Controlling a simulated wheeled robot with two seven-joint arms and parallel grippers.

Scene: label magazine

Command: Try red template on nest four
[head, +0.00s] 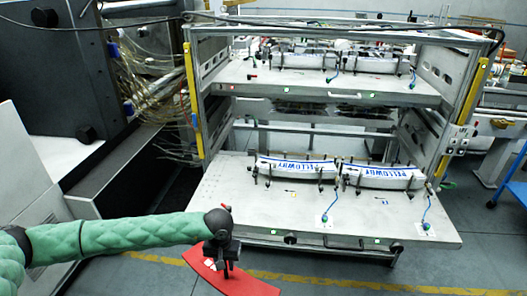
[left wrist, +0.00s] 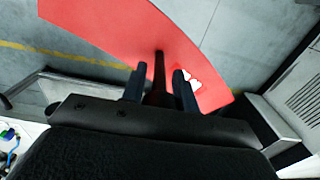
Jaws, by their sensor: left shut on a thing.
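The red template (head: 238,284) is a flat, curved red piece. My left gripper (head: 227,268) is shut on it and holds it in front of the rack, over the floor near the bottom of the head view. In the left wrist view the red template (left wrist: 105,28) spreads above the gripper's fingers (left wrist: 160,82), with a small white mark near the right finger. On the rack's lower shelf (head: 262,219) are a left nest (head: 297,166) and a right nest (head: 384,177), each holding a white label strip with blue lettering. I cannot tell which nest is four. My right gripper is not in view.
The rack's upper shelf (head: 300,92) carries more nests with white strips. Yellow posts (head: 193,98) flank the rack. A dark machine with loose wires stands at left. The lower shelf's front left is bare.

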